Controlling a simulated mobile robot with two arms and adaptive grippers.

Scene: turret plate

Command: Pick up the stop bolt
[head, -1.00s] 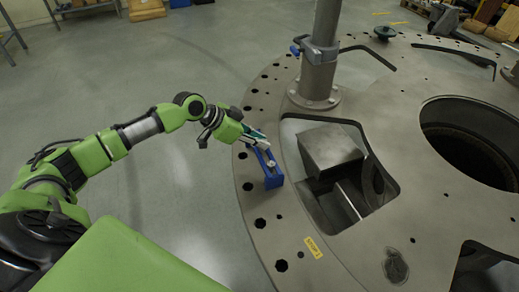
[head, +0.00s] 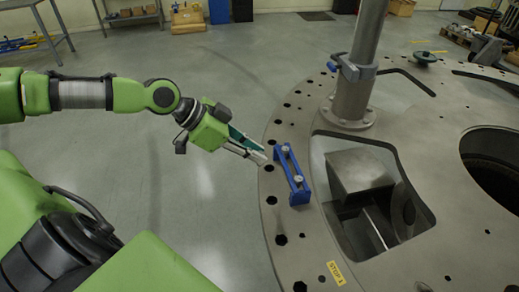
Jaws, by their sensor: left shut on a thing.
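My left gripper (head: 254,151) is at the left rim of the big grey turret plate. It is shut, with a small pale metal piece (head: 261,158) at its fingertips that looks like the stop bolt, mostly hidden by the fingers. A blue holder (head: 293,177) stands on the plate just right of the fingertips. Pale round bolt heads show on it, one near its far end (head: 285,149) and one nearer (head: 298,180). The fingertips look slightly apart from the holder. My right gripper is not in view.
The turret plate (head: 330,237) has a row of holes along its rim and a yellow STOP 1 label (head: 336,273). A grey post (head: 359,75) with a blue-handled clamp rises behind the holder. A large opening with a metal block (head: 360,172) lies to the right. Floor left is clear.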

